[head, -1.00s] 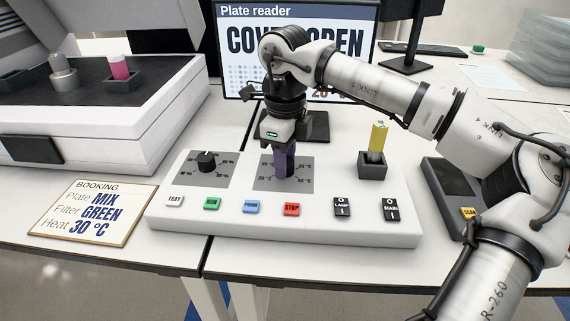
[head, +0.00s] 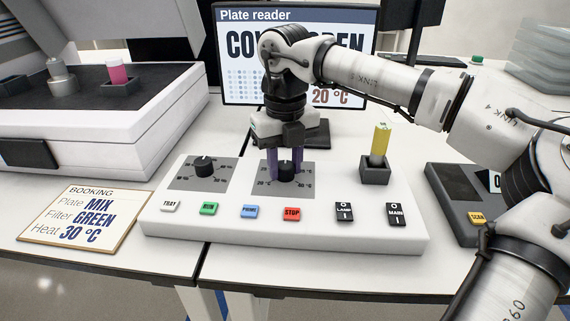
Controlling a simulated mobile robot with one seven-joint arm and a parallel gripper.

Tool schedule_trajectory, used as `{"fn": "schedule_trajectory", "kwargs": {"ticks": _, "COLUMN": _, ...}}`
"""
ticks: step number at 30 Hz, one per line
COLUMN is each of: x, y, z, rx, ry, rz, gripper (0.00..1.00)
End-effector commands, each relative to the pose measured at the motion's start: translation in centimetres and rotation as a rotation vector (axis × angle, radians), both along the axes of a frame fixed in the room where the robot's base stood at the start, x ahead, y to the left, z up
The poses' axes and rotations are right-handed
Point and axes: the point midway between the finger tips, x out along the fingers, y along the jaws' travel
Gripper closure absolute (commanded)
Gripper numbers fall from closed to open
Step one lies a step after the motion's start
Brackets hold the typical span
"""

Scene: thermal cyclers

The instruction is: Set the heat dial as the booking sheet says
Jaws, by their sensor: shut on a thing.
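The white control panel (head: 330,228) has two black dials on grey scale plates. The left dial (head: 204,166) stands free. My gripper (head: 286,173) points down at the right dial (head: 286,167), with one purple finger on each side of the knob, shut on it. The booking sheet (head: 84,224) lies left of the panel and reads Plate MIX, Filter GREEN, Heat 30 °C. The plate reader screen (head: 240,60) stands behind, partly hidden by my arm, and shows 20 °C.
TEST (head: 170,206), green (head: 209,208), blue (head: 250,211) and STOP (head: 292,213) buttons and LAMP and MAIN switches line the panel's front. A yellow piece (head: 381,139) stands in a dark holder. A SCAN device (head: 455,200) is right; a large white instrument (head: 100,150) left.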

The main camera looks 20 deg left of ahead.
Motion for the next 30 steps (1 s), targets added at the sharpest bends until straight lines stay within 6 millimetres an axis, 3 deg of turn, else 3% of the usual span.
{"fn": "schedule_trajectory", "kwargs": {"ticks": 19, "x": 0.01, "y": -0.06, "z": 0.04, "rx": -0.002, "ry": 0.001, "rz": -0.051, "gripper": 0.91}}
{"fn": "schedule_trajectory", "kwargs": {"ticks": 20, "x": 0.01, "y": -0.06, "z": 0.04, "rx": -0.002, "ry": 0.001, "rz": -0.051, "gripper": 0.65}}
{"fn": "schedule_trajectory", "kwargs": {"ticks": 24, "x": 0.0, "y": -0.04, "z": 0.03, "rx": -0.001, "ry": 0.0, "rz": -0.051, "gripper": 0.47}}
{"fn": "schedule_trajectory", "kwargs": {"ticks": 30, "x": -0.01, "y": -0.02, "z": 0.01, "rx": -0.001, "ry": 0.001, "rz": -0.05, "gripper": 0.46}}
